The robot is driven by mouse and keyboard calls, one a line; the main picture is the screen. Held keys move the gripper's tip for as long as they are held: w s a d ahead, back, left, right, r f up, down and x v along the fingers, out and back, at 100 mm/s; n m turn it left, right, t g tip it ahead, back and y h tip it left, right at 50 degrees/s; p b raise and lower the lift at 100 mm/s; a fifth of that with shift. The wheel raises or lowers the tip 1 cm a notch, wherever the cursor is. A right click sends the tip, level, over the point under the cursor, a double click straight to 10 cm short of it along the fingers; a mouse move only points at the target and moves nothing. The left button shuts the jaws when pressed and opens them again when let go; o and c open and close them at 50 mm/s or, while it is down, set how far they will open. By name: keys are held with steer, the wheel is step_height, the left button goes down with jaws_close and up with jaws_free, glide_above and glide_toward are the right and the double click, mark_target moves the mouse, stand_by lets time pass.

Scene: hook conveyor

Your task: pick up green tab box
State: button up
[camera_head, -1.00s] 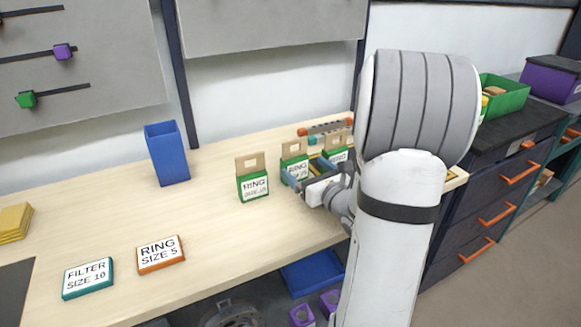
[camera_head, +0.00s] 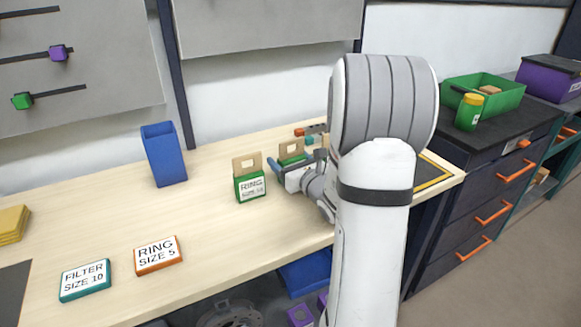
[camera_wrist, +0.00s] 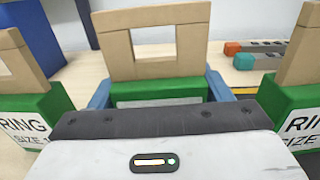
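Several green boxes with tan tabs stand in a row on the wooden bench. The left one (camera_head: 250,187) has a "RING" label and also shows at the left of the wrist view (camera_wrist: 30,110). The middle green tab box (camera_head: 291,149) is centred in the wrist view (camera_wrist: 155,88), upright, its label mostly hidden. My gripper (camera_head: 279,172) is at this middle box. Its blue fingers (camera_wrist: 160,92) are apart, one on either side of the box; whether they touch it is unclear. Another green tab box (camera_wrist: 292,95) stands at the right in the wrist view, hidden by my arm in the head view.
A blue bin (camera_head: 164,155) stands at the back. Teal "FILTER SIZE 10" (camera_head: 84,280) and orange "RING SIZE 5" (camera_head: 158,255) plates lie at the front. A green crate (camera_head: 490,98) and green jar (camera_head: 468,112) are on the right counter. The bench's left-middle is clear.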

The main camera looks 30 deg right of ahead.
steer(key=c, duration=0.6)
steer(key=shift+r, duration=0.1)
step_height(320, 180, up, 10)
steer(key=shift+f+p, duration=0.1)
steer(key=shift+p, duration=0.7)
